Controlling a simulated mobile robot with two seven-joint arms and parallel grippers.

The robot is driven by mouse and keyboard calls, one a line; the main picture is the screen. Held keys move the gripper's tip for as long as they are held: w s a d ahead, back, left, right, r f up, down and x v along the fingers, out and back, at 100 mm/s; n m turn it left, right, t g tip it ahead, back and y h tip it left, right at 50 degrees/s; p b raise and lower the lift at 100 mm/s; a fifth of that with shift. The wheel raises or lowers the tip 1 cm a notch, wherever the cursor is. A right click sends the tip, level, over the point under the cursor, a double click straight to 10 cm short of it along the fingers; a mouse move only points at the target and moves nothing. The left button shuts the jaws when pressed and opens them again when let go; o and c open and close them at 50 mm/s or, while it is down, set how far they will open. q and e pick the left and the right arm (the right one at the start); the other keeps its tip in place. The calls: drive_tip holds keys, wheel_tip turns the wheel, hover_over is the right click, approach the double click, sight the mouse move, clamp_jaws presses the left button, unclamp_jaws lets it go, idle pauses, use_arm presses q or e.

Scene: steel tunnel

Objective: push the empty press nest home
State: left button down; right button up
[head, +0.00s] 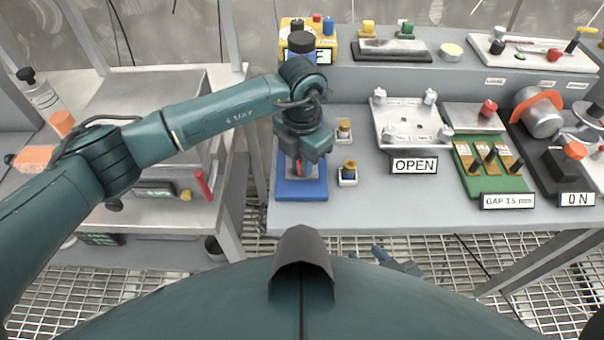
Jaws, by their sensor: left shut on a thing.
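My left gripper (300,165) reaches down over a blue base (302,190) at the left front of the grey bench. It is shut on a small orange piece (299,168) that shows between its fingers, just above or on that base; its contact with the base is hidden. I cannot tell for sure which part is the press nest; the gripper and forearm cover most of this station. My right gripper (386,258) shows only as a small part below the bench's front edge, and its jaws are unclear.
Farther right are a pale plate with knobs, a sign reading OPEN (414,166), a green gap fixture (492,180) and a dark unit marked ON. A yellow box (325,42) stands behind; a metal cart is left.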

use_arm(q)
drive_tip(key=c, duration=1.3)
unclamp_jaws()
drive_tip(key=shift+c, duration=0.2)
wheel_tip(320, 180, up, 13)
drive_tip(key=b, duration=0.1)
drive_tip(key=shift+r, duration=0.1)
